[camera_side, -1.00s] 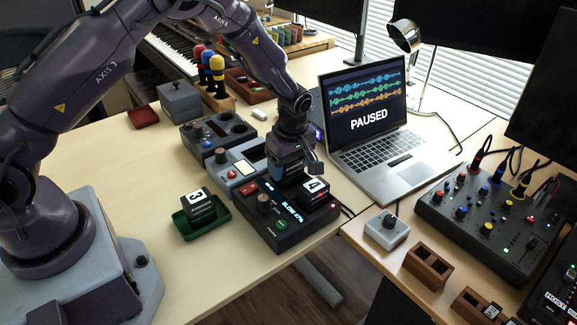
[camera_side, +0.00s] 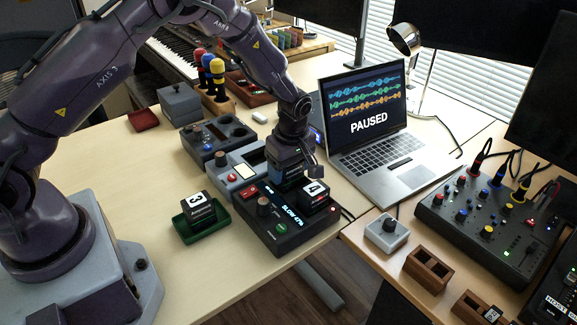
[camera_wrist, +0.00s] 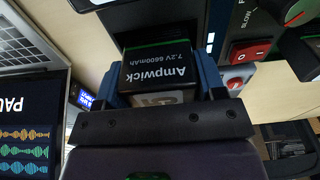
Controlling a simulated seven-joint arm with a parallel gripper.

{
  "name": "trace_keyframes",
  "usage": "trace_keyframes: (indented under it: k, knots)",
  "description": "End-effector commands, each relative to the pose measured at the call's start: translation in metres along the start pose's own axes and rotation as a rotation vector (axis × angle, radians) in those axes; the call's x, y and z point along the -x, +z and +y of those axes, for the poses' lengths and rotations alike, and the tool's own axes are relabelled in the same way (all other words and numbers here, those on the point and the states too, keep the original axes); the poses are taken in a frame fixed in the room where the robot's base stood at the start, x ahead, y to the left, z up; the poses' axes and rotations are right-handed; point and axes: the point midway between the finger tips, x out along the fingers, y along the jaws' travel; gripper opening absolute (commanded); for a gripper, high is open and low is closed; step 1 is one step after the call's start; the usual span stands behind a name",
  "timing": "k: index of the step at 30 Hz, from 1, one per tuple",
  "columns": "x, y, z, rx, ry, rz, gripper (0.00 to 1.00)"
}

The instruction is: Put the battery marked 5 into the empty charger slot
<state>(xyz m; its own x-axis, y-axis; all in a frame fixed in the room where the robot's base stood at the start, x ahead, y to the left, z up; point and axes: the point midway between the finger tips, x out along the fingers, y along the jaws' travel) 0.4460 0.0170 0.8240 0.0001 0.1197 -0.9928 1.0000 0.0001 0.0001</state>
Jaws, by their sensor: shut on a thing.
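My gripper (camera_side: 287,178) is shut on a dark battery, which shows in the wrist view (camera_wrist: 160,68) with the print "Ampwick 7.2V 6600mAh" and a partly hidden numeral that looks like 5. In the side view the battery is mostly hidden by my gripper. The charger (camera_side: 286,238) is a dark box with a lit screen reading about "SLOW 47%". My gripper is over its far part, beside the battery marked 4 (camera_side: 314,188), which sits in the charger's right side. I cannot tell whether the held battery is inside the slot.
A battery marked 3 (camera_side: 197,205) lies on a green tray (camera_side: 205,236) left of the charger. A grey device (camera_side: 236,170) stands just behind the charger. The laptop (camera_side: 376,160) is close on the right.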

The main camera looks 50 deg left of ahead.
Motion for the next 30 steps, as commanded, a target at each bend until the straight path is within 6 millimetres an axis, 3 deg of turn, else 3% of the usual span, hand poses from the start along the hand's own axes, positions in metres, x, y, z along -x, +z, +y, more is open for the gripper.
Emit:
trace_keyframes:
  k: [20, 30]
  knots:
    - [-0.013, 0.002, 0.000, 0.000, 0.001, 0.000, 0.31]
    - [-0.009, 0.001, 0.001, 0.000, 0.002, 0.000, 0.31]
